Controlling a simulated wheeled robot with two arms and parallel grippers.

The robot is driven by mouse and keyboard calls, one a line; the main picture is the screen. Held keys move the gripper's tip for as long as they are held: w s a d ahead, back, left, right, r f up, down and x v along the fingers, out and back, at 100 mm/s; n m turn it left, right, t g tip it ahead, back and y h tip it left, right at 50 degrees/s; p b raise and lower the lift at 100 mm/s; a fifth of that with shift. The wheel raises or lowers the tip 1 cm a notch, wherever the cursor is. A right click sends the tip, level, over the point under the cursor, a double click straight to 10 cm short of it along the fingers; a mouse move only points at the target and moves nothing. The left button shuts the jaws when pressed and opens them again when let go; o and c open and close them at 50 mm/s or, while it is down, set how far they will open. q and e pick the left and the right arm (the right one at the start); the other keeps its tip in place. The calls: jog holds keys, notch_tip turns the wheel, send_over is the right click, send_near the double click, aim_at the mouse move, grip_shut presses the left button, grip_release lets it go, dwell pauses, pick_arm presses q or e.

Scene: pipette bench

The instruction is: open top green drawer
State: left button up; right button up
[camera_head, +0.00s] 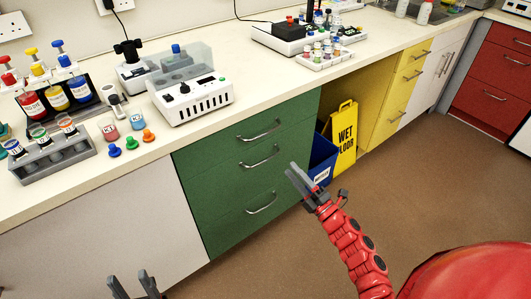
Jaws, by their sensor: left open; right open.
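The green drawer unit (240,185) stands under the worktop with its three drawers shut. The top green drawer (225,142) has a metal bar handle (259,131). My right gripper (291,169) is open and empty, below and to the right of that handle. In the picture it lies near the right edge of the unit, apart from the handles. My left gripper (128,277) is open at the bottom edge, in front of the white cabinet panel. Most of my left arm is out of view.
A blue bin (321,160) and a yellow wet floor sign (346,136) stand in the gap right of the green drawers. Yellow drawers (405,85) are further right. Bottles, a rack and a white device (195,100) sit on the worktop. The brown floor is clear.

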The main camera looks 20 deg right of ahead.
aim_at(266, 134)
jog(key=shift+h, duration=0.6)
jog(key=x, duration=0.5)
jog(key=d+f+x, duration=0.1)
jog(key=x, duration=0.5)
jog(key=w+d+x, duration=0.1)
jog(key=x, duration=0.5)
jog(key=shift+w+a+f, duration=0.1)
jog(key=shift+w+f, duration=0.1)
grip_shut()
